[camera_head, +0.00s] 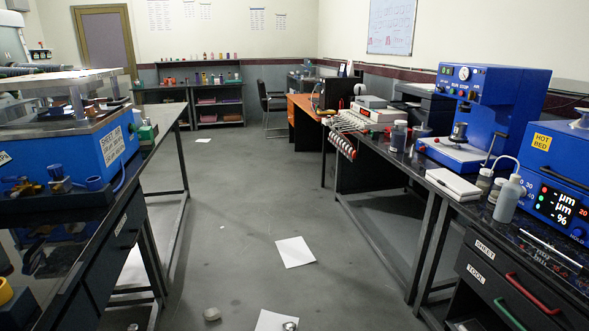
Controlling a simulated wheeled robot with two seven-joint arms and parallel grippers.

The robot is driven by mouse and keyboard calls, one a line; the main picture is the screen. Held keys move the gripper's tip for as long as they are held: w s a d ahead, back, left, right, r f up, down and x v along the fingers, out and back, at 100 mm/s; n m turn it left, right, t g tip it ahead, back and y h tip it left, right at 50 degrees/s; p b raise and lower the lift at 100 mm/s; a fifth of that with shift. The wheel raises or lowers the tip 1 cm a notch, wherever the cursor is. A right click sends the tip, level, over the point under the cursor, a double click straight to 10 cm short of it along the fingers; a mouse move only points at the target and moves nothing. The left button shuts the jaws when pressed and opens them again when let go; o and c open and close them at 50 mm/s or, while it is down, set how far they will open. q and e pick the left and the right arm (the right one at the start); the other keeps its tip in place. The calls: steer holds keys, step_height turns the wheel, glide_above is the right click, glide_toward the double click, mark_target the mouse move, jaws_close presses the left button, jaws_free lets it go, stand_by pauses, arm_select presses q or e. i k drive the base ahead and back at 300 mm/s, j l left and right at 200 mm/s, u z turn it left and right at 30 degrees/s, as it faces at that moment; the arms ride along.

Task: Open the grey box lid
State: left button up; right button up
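I cannot pick out a grey box with a lid for certain. A blue machine (70,150) with a flat pale grey plate (60,82) raised on posts above it stands on the left bench. A pale grey boxy instrument (378,113) sits on the right bench farther back; whether it has a lid is too small to tell. Neither of my grippers shows in the head view.
A wide grey floor aisle (240,220) runs between the left bench and the right bench (400,165). Paper sheets (295,252) lie on the floor. A blue press (490,105), a hot-bed unit (560,180) and a bottle (508,199) stand at right. Shelves (219,100) stand at the back.

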mark_target(367, 101)
steer(key=i+j+u, duration=0.1)
steer(key=i, duration=0.95)
steer(key=i+j+u, duration=0.1)
steer(key=i, duration=0.95)
